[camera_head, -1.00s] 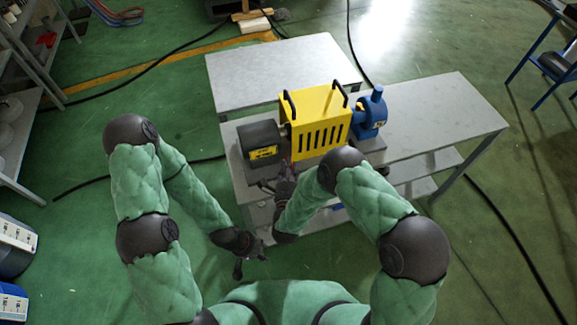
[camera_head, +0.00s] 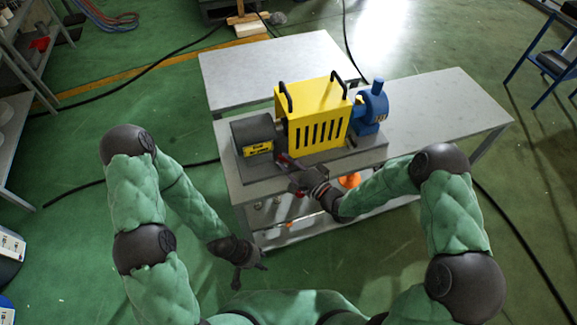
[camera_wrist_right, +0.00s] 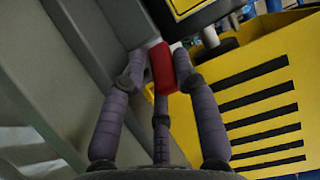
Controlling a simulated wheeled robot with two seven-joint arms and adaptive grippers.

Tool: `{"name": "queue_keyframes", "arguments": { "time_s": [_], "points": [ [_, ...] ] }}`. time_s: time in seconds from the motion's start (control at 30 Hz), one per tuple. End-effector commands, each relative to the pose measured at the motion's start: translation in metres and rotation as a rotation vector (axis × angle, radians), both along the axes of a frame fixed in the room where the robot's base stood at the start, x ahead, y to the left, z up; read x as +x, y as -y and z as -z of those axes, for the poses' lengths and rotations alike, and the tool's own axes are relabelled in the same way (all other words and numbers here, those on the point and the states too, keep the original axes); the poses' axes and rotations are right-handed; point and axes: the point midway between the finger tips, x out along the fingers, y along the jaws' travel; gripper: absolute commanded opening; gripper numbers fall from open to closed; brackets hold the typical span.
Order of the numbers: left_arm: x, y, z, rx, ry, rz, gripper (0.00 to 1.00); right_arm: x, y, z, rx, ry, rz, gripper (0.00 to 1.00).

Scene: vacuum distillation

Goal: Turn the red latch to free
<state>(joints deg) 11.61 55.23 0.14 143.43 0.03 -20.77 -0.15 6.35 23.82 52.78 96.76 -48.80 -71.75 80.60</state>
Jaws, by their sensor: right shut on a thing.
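The red latch (camera_wrist_right: 162,68) is a small red block, seen in the right wrist view between the fingertips of my right gripper (camera_wrist_right: 160,70). The two fingers lie on either side of it, shut on it. In the head view my right gripper (camera_head: 288,164) is at the front of the yellow-and-blue machine (camera_head: 313,120), near the dark box at its left end. It largely hides the latch there. My left gripper (camera_head: 250,270) hangs low in front of the table, open and empty, away from the machine.
The machine's dark base sits on a grey table (camera_head: 440,108). A dark box with a yellow label (camera_head: 257,138) is at its left end and a blue pump (camera_head: 371,108) at its right. Black cables cross the green floor.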

Motion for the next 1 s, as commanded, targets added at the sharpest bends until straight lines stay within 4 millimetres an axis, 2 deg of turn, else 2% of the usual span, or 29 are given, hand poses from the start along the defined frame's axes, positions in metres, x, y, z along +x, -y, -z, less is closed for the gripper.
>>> {"name": "queue_keyframes", "arguments": {
  "time_s": [0.03, 0.5, 0.73, 1.0],
  "points": [
    [0.0001, 0.0000, 0.0035, 0.000, 0.000, 0.000, 0.40, 0.0088, 0.0036, -0.0101, 0.001, 0.035, -0.038, 0.00],
    [0.0002, -0.0001, 0.0032, 0.000, 0.000, 0.000, 0.40, 0.0110, 0.0031, -0.0118, 0.000, 0.032, -0.438, 0.00],
    [0.0000, 0.0000, 0.0019, 0.000, 0.000, 0.000, 0.40, 0.0117, 0.0028, -0.0114, 0.001, 0.031, -0.558, 0.00],
    [0.0000, 0.0000, 0.0015, 0.000, 0.000, 0.000, 0.40, 0.0127, 0.0036, -0.0115, 0.000, 0.029, -0.618, 0.00]
  ]
}}
